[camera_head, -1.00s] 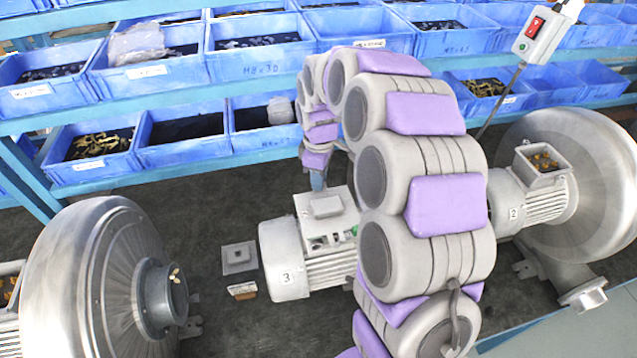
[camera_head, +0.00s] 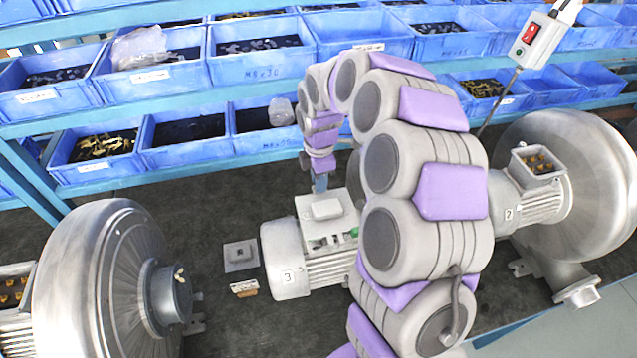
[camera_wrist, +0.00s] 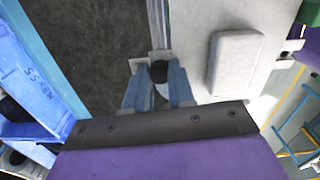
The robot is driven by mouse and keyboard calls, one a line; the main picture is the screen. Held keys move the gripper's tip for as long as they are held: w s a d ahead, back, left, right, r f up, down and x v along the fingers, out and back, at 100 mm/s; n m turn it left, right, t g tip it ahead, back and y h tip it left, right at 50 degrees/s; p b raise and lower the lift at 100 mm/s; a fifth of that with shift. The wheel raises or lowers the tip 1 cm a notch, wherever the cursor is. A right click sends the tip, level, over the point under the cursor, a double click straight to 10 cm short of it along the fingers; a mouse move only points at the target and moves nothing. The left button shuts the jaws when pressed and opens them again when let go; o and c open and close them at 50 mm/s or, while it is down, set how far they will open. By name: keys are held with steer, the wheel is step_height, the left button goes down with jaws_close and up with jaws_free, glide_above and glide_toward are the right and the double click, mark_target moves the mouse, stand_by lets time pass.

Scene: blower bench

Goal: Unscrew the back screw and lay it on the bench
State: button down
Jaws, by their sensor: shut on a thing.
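My gripper (camera_head: 319,184) points down at the back edge of this box. In the wrist view, the two blue fingers of my gripper (camera_wrist: 159,82) are closed around the black round head of the back screw (camera_wrist: 158,71), beside the box edge and left of the pale block (camera_wrist: 235,63). The screw's lower part is hidden, so I cannot tell whether it is still in its hole.
A grey square plate (camera_head: 240,256) and a small brown part (camera_head: 244,288) lie left of the motor. Large blowers stand left (camera_head: 105,280) and right (camera_head: 590,180). Blue bins (camera_head: 185,150) line the shelf behind. Bare dark bench (camera_head: 215,205) shows behind the plate.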

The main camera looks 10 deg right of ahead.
steer(key=shift+r, duration=0.75)
stand_by(0.4)
steer(key=shift+r+p, duration=0.95)
steer(key=shift+r, duration=0.85)
steer(key=shift+s, duration=0.1)
